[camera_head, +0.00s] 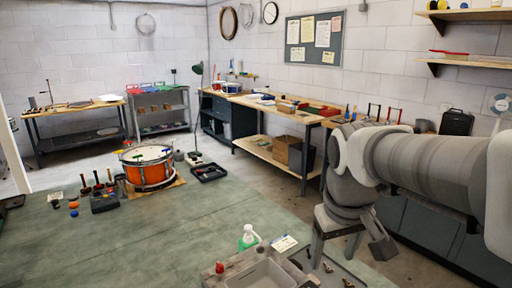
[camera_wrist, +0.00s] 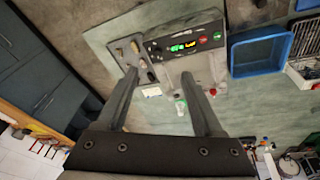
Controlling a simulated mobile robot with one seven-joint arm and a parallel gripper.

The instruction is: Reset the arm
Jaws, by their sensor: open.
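My arm comes in from the right in the head view, its forearm nearly level and its wrist bent downward. My gripper (camera_wrist: 158,74) shows in the wrist view with its two fingers spread apart and nothing between them. Beyond the fingertips lie a dark panel (camera_wrist: 196,43) with green, yellow and red lights and a grey tray. I cannot tell the exact distance to them, but no contact shows. An orange drum (camera_head: 149,174) stands upright on the green surface (camera_head: 150,238), well to the left of my arm in the head view.
A green-and-white bottle (camera_head: 248,238) and a grey basin (camera_head: 262,277) are at the front centre. Mallets and a dark box (camera_head: 104,202) stand near the drum. A black tray (camera_head: 208,172) lies right of it. A blue bin (camera_wrist: 258,51) shows in the wrist view. Much of the green surface is clear.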

